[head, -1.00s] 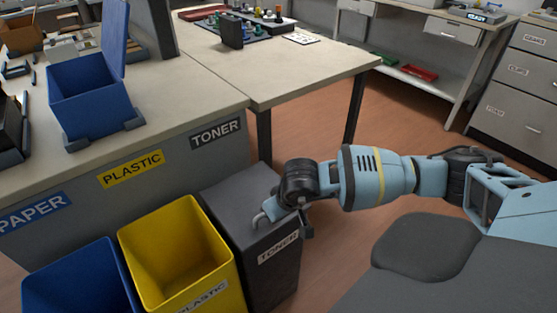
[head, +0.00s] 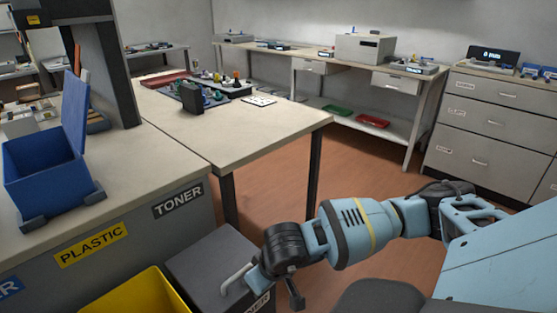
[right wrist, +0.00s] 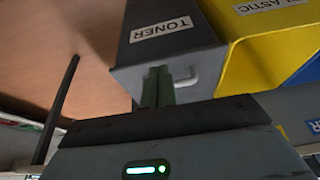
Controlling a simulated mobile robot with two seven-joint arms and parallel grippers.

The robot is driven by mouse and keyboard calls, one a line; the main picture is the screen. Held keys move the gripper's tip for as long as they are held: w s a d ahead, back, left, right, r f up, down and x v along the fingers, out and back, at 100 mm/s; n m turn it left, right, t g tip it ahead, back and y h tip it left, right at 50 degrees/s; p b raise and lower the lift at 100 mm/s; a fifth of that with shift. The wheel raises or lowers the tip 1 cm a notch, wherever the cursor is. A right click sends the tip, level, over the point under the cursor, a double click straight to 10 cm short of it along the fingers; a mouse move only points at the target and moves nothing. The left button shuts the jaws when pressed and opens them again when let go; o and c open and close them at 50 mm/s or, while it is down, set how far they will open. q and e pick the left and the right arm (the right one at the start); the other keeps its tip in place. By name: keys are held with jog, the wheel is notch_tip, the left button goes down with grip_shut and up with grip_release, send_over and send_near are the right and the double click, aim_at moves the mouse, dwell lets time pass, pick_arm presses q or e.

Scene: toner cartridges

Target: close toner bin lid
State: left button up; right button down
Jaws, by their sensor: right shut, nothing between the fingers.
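The dark grey toner bin (head: 208,262) stands against the desk side, at the bottom of the head view. Its flat lid lies over the top and looks shut, with a pale bent handle (head: 232,279) near its front edge. My right gripper (head: 296,292) is at the front right of the bin, close to the handle. In the right wrist view the shut, empty fingers (right wrist: 158,84) point at the bin (right wrist: 172,48), beside the handle (right wrist: 188,78). I cannot tell whether they touch. My left gripper is out of view.
A yellow plastic bin (head: 140,296) stands left of the toner bin. The desk (head: 120,175) above holds a blue open-lidded box (head: 42,172). A table (head: 240,135) with small items stands behind. Free floor (head: 365,180) lies to the right.

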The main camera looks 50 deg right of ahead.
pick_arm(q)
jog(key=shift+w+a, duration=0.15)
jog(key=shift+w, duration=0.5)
pick_arm(e)
jog(key=shift+s+a+r, duration=0.1)
jog(key=shift+s, duration=1.15)
jog(key=shift+s+a+r, duration=0.1)
jog(key=shift+s, duration=1.1)
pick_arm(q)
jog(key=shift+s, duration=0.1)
